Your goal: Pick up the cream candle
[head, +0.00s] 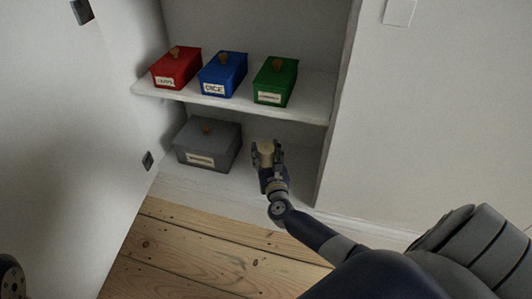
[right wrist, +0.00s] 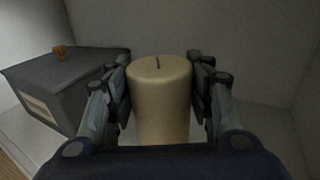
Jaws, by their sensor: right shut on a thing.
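The cream candle (right wrist: 160,100) stands upright between the fingers of my right gripper (right wrist: 160,88) in the right wrist view, with a dark wick on top. The fingers press on it from both sides. In the head view the right gripper (head: 267,158) is on the lower cupboard level, and part of the candle (head: 266,147) shows between its fingers. Whether the candle's base touches the surface is hidden. My left gripper is not clearly in view.
A grey lidded box (head: 208,144) stands just left of the candle. Red (head: 176,68), blue (head: 222,74) and green (head: 275,82) labelled boxes stand on the shelf (head: 310,108) above. The cupboard's right side wall (head: 338,110) is close to my gripper. An open door (head: 70,120) is at left.

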